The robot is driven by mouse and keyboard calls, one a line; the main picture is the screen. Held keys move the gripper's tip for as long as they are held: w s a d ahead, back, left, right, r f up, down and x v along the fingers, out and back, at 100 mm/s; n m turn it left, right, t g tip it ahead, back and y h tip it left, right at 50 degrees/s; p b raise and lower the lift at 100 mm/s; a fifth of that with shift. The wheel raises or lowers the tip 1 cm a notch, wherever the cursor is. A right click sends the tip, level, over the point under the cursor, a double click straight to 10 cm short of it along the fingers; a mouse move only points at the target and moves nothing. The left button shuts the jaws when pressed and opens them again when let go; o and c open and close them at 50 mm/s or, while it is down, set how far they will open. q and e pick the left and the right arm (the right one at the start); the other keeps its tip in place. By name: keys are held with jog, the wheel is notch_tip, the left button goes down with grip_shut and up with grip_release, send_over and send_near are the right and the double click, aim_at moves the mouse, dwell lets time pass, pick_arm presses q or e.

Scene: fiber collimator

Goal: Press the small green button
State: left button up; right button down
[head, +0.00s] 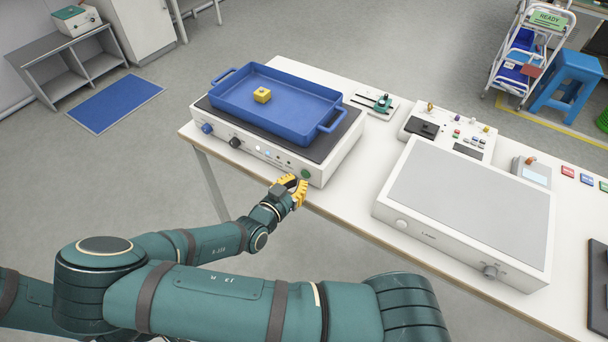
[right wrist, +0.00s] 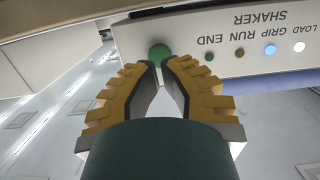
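The small green button (head: 305,174) sits at the right end of the front panel of the white shaker (head: 315,165). In the right wrist view the green button (right wrist: 159,53) is just beyond my fingertips. My right gripper (head: 299,184) is at the panel's right end, in front of the button. Its yellow-ridged fingers (right wrist: 160,66) converge at the tips, with nothing seen between them. I cannot tell whether the tips touch the button. My left gripper is not in view.
A blue tray (head: 230,98) with a yellow block (head: 262,95) stands on the shaker. Indicator lights (right wrist: 269,50) line its panel, one blue and one white. A grey-topped white device (head: 465,210) stands to the right on the white table (head: 345,208).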

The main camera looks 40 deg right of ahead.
aim_at(304, 174)
jog(key=shift+r+x, duration=0.1)
jog(key=shift+x, duration=0.65)
jog(key=shift+r+x, duration=0.15)
jog(key=shift+x, duration=0.65)
dwell(0.9)
jog(key=f+v, duration=0.1)
jog(key=v, duration=0.6)
dwell(0.5)
dwell(0.4)
